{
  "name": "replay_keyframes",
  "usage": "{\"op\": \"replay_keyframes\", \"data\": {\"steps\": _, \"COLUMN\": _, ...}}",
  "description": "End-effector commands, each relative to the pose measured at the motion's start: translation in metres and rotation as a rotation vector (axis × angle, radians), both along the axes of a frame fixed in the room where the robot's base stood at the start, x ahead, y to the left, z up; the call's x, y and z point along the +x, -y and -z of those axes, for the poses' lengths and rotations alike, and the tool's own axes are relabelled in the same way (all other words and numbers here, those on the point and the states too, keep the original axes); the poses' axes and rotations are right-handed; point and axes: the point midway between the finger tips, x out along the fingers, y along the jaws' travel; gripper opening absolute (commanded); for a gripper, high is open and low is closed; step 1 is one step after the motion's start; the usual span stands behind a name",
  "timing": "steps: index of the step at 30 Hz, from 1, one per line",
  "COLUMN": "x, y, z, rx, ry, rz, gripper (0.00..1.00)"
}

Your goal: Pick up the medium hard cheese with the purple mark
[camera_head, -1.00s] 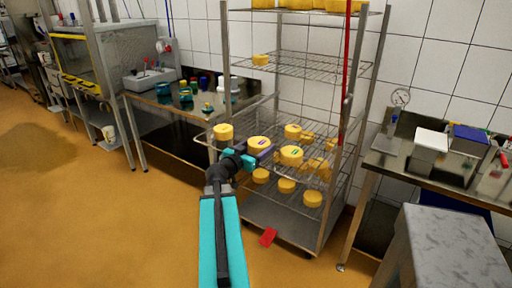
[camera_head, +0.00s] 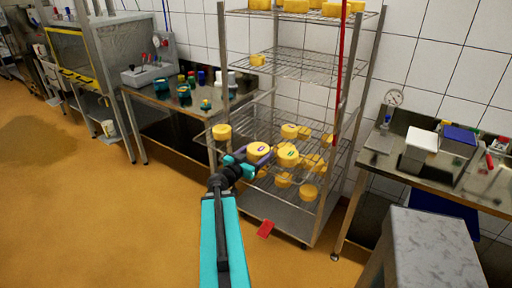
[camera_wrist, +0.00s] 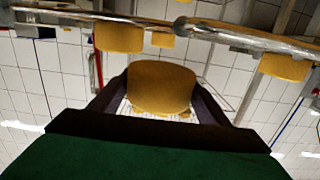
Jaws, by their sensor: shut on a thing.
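A round yellow cheese with a purple mark on top (camera_head: 258,148) is between the fingers of my gripper (camera_head: 258,156), in front of the rack's middle shelf. In the wrist view the cheese (camera_wrist: 160,86) fills the space between the two dark fingers of my gripper (camera_wrist: 160,92), which are shut on it. A cheese with a green mark (camera_head: 288,155) stands just right of it in the head view. Whether the held cheese is clear of the shelf is hard to tell.
The wire rack (camera_head: 330,185) holds several other yellow cheeses on its shelves, including one at the left corner (camera_head: 221,132). A steel table (camera_head: 380,160) is at right, a bench (camera_head: 150,97) at left.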

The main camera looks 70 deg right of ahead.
Motion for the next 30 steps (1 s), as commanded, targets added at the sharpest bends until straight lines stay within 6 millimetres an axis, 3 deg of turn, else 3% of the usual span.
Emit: {"op": "replay_keyframes", "data": {"steps": 30, "x": -0.01, "y": -0.018, "z": -0.006, "rx": 0.0, "ry": -0.002, "rz": -0.002, "gripper": 0.48}}
